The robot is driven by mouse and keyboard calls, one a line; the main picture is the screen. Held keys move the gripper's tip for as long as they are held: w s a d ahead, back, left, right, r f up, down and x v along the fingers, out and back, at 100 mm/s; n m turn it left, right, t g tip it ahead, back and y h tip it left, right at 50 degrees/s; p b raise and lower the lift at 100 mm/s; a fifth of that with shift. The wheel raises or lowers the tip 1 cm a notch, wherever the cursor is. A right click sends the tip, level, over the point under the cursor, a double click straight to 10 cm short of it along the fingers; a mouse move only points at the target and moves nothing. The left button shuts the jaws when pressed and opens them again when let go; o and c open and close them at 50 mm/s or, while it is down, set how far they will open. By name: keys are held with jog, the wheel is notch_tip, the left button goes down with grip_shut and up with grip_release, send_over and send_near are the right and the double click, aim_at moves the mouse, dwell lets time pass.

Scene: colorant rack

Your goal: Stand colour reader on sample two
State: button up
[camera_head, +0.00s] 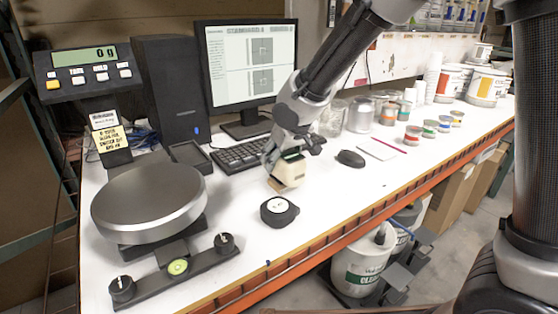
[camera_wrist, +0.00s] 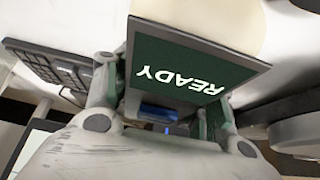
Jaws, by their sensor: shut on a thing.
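The colour reader (camera_head: 291,174) is a cream block held tilted above the white bench, left of the mouse. In the wrist view its dark green screen (camera_wrist: 185,78) reads READY, upside down. My gripper (camera_head: 290,154) is shut on it; the fingers show at both sides of the screen in the wrist view. A black round puck (camera_head: 279,210) with a pale top lies on the bench just in front of the reader, apart from it. Several small tins with coloured labels (camera_head: 413,136) stand in a row at the right. I cannot tell which thing is sample two.
A scale with a round steel pan (camera_head: 150,197) fills the left of the bench. Behind my gripper are a keyboard (camera_head: 240,155) and a monitor (camera_head: 246,62). A mouse (camera_head: 351,159) and a white pad (camera_head: 383,148) lie to the right.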

jog(key=shift+f, duration=0.35)
jog(key=shift+f, duration=0.15)
jog(key=o, duration=1.5)
